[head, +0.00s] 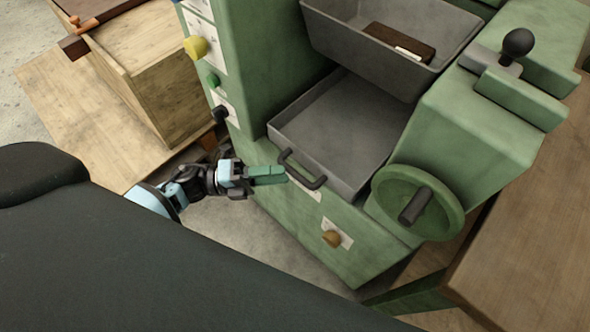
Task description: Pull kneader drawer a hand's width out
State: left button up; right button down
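The kneader drawer (345,128) is a grey, open-topped tray low in the green machine, under a grey hopper. Its empty inside shows from above. A dark bar handle (303,171) is on its front wall. My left gripper (287,177) comes in from the left, its green fingers pointing right, with their tips close to the handle's left part. I cannot tell if they touch it. The fingers look close together, but any gap between them is unclear. My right gripper is not in view.
The grey hopper (437,32) holds a dark brown block (398,41). Coloured knobs line the panel at left. A wooden cabinet (155,80) stands at left. Bare floor shows below my gripper.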

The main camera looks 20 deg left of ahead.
aim_at(295, 172)
pick_arm(q)
jog(key=shift+x, duration=2.3)
grip_shut()
